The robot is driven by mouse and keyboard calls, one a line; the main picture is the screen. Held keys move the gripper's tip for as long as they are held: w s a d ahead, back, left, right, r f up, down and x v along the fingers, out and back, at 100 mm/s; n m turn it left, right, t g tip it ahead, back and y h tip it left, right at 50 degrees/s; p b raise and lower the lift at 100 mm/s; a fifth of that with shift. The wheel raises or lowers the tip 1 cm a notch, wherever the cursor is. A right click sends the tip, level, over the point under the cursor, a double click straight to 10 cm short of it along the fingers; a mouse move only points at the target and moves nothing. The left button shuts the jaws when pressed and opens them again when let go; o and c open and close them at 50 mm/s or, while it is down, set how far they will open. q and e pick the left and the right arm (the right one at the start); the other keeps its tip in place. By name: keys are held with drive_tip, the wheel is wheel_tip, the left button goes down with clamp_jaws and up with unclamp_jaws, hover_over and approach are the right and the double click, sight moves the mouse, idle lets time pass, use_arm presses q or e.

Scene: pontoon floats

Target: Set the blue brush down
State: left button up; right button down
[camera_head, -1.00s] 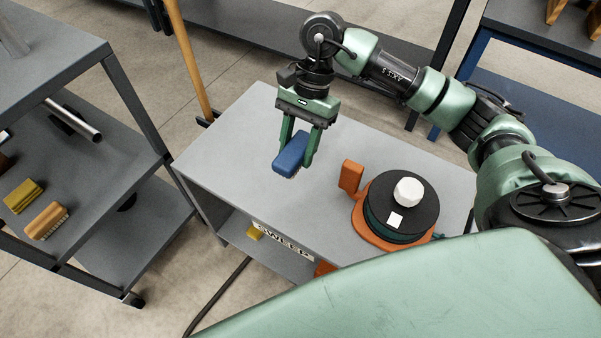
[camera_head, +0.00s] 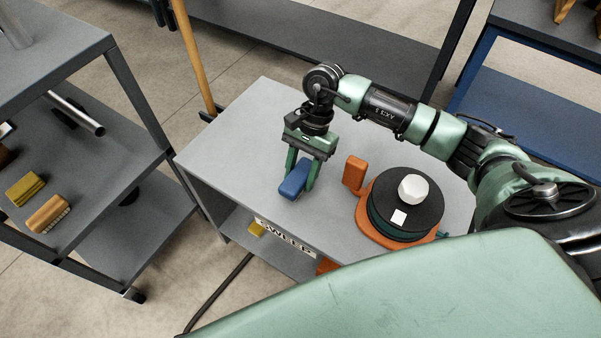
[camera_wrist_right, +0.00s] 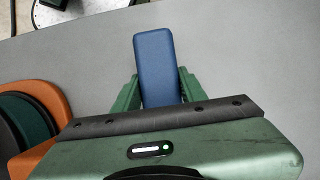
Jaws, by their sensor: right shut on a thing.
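The blue brush (camera_head: 293,181) is between the fingers of my right gripper (camera_head: 300,178), over the grey top of the low table (camera_head: 240,130). The gripper is shut on it and points down. In the right wrist view, the blue brush (camera_wrist_right: 157,65) shows its smooth blue back between the green fingers (camera_wrist_right: 154,92). The brush is at or just above the tabletop; I cannot tell whether it touches. Its bristles are hidden. My left gripper is in neither view.
An orange reel (camera_head: 402,205) with a dark disc and white knob stands right of the brush, its orange block (camera_head: 354,172) close by. A grey shelf (camera_head: 120,215) at left holds a yellow brush (camera_head: 25,189) and a tan brush (camera_head: 48,213). The tabletop left of the brush is clear.

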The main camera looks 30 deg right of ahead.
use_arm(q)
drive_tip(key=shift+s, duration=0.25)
use_arm(e)
drive_tip(key=shift+f, duration=0.1)
drive_tip(key=c, duration=0.8)
unclamp_jaws()
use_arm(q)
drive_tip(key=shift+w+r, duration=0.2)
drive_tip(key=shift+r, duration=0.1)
use_arm(e)
drive_tip(key=shift+r, duration=0.2)
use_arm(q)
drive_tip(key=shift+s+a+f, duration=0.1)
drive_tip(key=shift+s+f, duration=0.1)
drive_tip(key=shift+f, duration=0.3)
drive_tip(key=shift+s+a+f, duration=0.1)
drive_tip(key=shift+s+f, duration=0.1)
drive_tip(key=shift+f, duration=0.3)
use_arm(e)
drive_tip(key=v, duration=1.2)
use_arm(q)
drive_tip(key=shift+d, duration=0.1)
use_arm(e)
drive_tip(key=shift+f, duration=0.1)
